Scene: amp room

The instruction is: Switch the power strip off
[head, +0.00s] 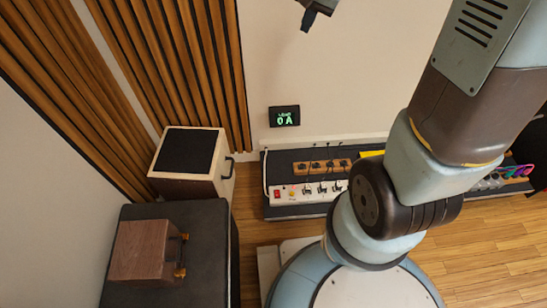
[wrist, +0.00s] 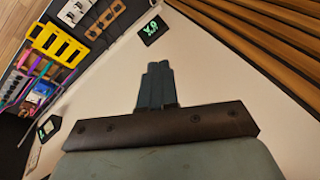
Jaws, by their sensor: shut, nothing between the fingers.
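The white power strip (head: 315,190) lies on a dark shelf low against the wall, with several plugs in it. A red switch (head: 277,193) sits at its left end, with a small orange spot beside it; I cannot tell which way the switch is tilted. Part of the strip shows at the top left of the wrist view (wrist: 76,12). A wall display (head: 284,116) reads 0 A in green; it also shows in the wrist view (wrist: 152,30). My gripper (head: 307,24) is shut and empty, high above the strip and apart from it; its fingers are together in the wrist view (wrist: 155,68).
A wooden block with plugs (head: 323,167) lies behind the strip. A yellow thing (wrist: 58,45) and coloured cables (wrist: 40,90) are farther along the shelf. A speaker-like box (head: 190,160) and a dark case with a brown block (head: 145,250) stand left. My arm covers the shelf's middle right.

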